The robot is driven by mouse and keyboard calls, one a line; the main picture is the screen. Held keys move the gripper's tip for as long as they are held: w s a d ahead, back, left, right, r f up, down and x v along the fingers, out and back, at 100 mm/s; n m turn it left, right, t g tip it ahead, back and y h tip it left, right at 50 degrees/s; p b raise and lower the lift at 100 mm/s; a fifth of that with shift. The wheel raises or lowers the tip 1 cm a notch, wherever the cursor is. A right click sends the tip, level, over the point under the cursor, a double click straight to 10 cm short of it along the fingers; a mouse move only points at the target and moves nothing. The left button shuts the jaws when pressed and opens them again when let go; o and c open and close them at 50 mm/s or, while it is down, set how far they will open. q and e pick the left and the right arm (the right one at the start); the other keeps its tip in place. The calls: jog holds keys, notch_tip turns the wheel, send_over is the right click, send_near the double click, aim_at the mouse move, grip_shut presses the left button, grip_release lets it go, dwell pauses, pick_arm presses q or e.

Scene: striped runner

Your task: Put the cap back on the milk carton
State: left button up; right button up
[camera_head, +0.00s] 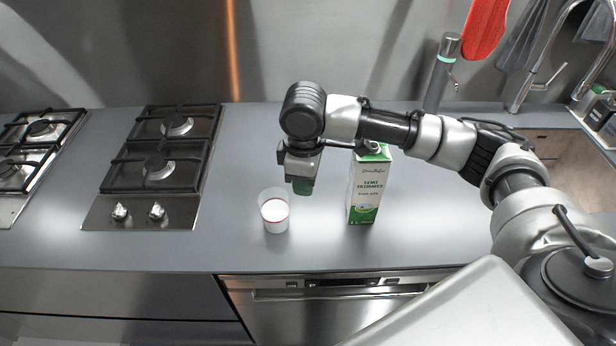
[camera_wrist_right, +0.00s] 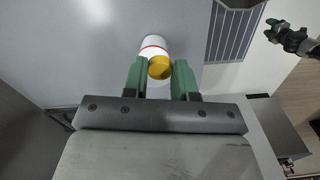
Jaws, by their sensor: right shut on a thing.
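The milk carton (camera_head: 366,195), white and green, stands upright on the grey counter; part of its top is hidden behind my right arm. My right gripper (camera_head: 303,188) points down, left of the carton and above the counter. In the wrist view its green fingers (camera_wrist_right: 160,80) are shut on a yellow cap (camera_wrist_right: 159,67). The cap is hidden in the head view. A green-tipped gripper, seemingly my left one (camera_wrist_right: 272,31), shows small at the upper right of the wrist view, too small to judge its jaws.
A white cup (camera_head: 274,212) with a red line stands on the counter (camera_head: 330,240) just left of and below the right gripper; it also shows beyond the cap in the wrist view (camera_wrist_right: 152,46). A gas hob (camera_head: 165,165) lies left, a sink (camera_head: 560,165) right.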

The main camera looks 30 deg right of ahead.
jog(key=f+m+b, duration=0.1)
jog(key=m, duration=0.1)
jog(key=f+m, duration=0.1)
jog(key=m, duration=0.1)
jog(key=a+f+m+b, duration=0.1)
jog(key=m, duration=0.1)
jog(key=shift+s+a+m+b, duration=0.1)
jog(key=shift+s+m+b, duration=0.1)
jog(key=shift+m+b, duration=0.15)
jog(key=m, duration=0.2)
jog(key=m+b, duration=0.1)
jog(key=shift+s+a+f+m, duration=0.2)
jog(key=shift+a+f+m, duration=0.1)
jog(key=shift+f+m, duration=0.1)
